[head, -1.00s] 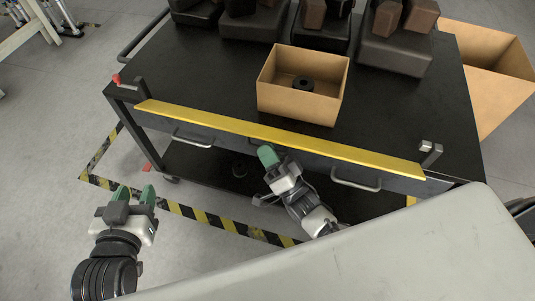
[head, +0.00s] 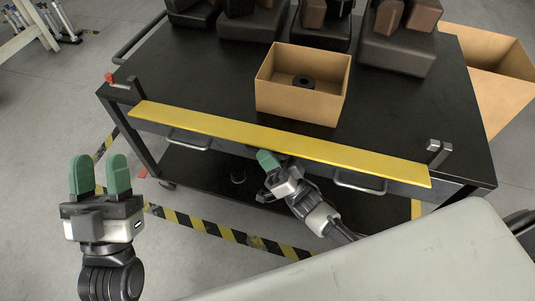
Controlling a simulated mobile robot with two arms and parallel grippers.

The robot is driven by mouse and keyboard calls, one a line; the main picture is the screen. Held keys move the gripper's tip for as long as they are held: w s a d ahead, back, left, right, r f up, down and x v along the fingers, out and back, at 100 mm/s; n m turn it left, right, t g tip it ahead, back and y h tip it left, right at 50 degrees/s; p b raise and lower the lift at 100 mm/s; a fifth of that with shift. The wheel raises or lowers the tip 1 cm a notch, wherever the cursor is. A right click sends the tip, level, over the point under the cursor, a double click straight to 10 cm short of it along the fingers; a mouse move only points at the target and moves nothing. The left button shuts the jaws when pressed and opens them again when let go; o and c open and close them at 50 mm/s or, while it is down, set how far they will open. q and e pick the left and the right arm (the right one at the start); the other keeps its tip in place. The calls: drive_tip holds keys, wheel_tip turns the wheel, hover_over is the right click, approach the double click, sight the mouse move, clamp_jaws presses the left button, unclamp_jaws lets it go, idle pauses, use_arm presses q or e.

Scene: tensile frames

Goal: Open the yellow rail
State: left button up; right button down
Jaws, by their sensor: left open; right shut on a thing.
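The yellow rail (head: 210,127) is a long flat bar along the near edge of the black cart top. My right gripper (head: 268,159) is at the rail's near edge, around its middle, and shut on it; the grip itself is partly hidden. My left gripper (head: 100,176) is open and empty, with green fingertips pointing up the picture, left of the cart and apart from the rail.
A metal bracket with a red tip (head: 112,78) stands near the rail's left end, and another metal bracket (head: 438,150) near its right end. An open cardboard box (head: 297,106) holding a black ring (head: 303,81) sits on the cart (head: 200,75). Drawer handles (head: 358,181) lie below the rail.

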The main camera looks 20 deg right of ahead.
drive_tip(key=c, duration=1.2)
unclamp_jaws()
drive_tip(key=shift+o, duration=0.2)
drive_tip(key=v, duration=1)
drive_tip(key=shift+s+d+f, duration=0.2)
drive_tip(key=shift+s+f, duration=0.05)
